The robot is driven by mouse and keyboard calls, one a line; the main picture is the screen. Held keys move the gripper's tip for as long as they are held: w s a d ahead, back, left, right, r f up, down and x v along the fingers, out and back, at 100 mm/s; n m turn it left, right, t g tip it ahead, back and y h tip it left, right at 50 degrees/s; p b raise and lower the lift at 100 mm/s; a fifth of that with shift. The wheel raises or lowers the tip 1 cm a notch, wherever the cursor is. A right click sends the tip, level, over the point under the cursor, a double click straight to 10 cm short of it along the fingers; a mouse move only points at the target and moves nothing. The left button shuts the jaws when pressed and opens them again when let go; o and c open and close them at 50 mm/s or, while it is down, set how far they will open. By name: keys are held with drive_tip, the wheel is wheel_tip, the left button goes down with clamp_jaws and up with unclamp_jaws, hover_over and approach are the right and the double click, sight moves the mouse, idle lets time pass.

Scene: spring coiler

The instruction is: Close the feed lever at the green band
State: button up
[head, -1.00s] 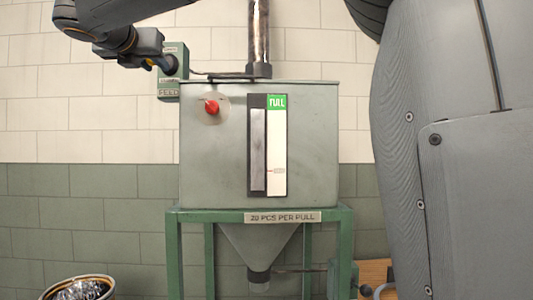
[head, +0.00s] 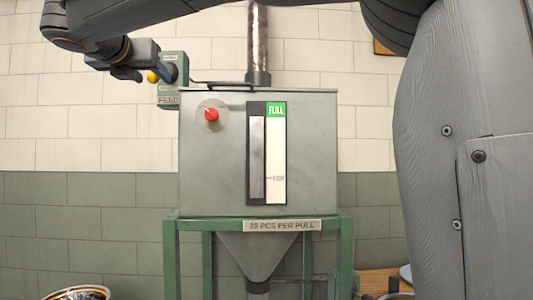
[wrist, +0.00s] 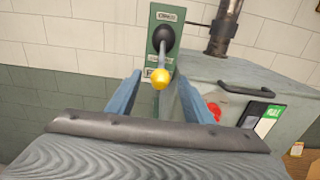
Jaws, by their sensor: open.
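The feed lever ends in a yellow knob (head: 153,77) and juts from the green feed box (head: 168,101), left of the hopper. In the wrist view the knob (wrist: 160,78) sits in the gap between my open fingers, with no contact visible; the lever's shaft runs up to a dark round boss on the box (wrist: 152,17). My gripper (head: 139,74) is just left of the knob in the head view. The green band (head: 276,109), marked FULL, tops the white scale of the gauge. The grey fill (head: 257,160) beside it reaches about the band's lower edge.
The grey hopper (head: 215,170) stands on a green frame (head: 172,260), with a red knob (head: 211,115) on its front. A pipe (head: 258,40) enters its top. A round container (head: 80,293) shows at bottom left. My arm fills the right side of the head view.

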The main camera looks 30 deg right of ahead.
drive_tip(key=v, duration=0.4)
drive_tip(key=p+v, duration=0.1)
drive_tip(key=shift+s+a+r, duration=0.15)
drive_tip(key=shift+s+r, duration=0.2)
drive_tip(key=shift+s, duration=0.05)
drive_tip(key=d+f+m+g+y, duration=0.1)
drive_tip(key=d+f+m+g, duration=0.2)
drive_tip(key=f, duration=1)
drive_tip(key=d+f+m+g+y, duration=0.1)
drive_tip(key=d+f+m+g, duration=0.25)
drive_tip(key=f, duration=0.95)
drive_tip(key=d+f+m+g+y, duration=0.1)
drive_tip(key=d+f+m+g, duration=0.25)
drive_tip(key=f, duration=0.95)
drive_tip(key=s+d+f+m+g+y, duration=0.2)
drive_tip(key=s+d+f+m, duration=0.1)
drive_tip(key=s+f+m, duration=0.7)
drive_tip(key=s+d+f+m+g+y, duration=0.2)
drive_tip(key=s+f+m, duration=0.8)
drive_tip(key=f, duration=0.7)
drive_tip(key=shift+s+d+f+m+g+y, duration=0.3)
drive_tip(key=shift+s+d+m+g, duration=0.15)
drive_tip(key=shift+d+g, duration=0.25)
drive_tip(key=shift+w, duration=0.1)
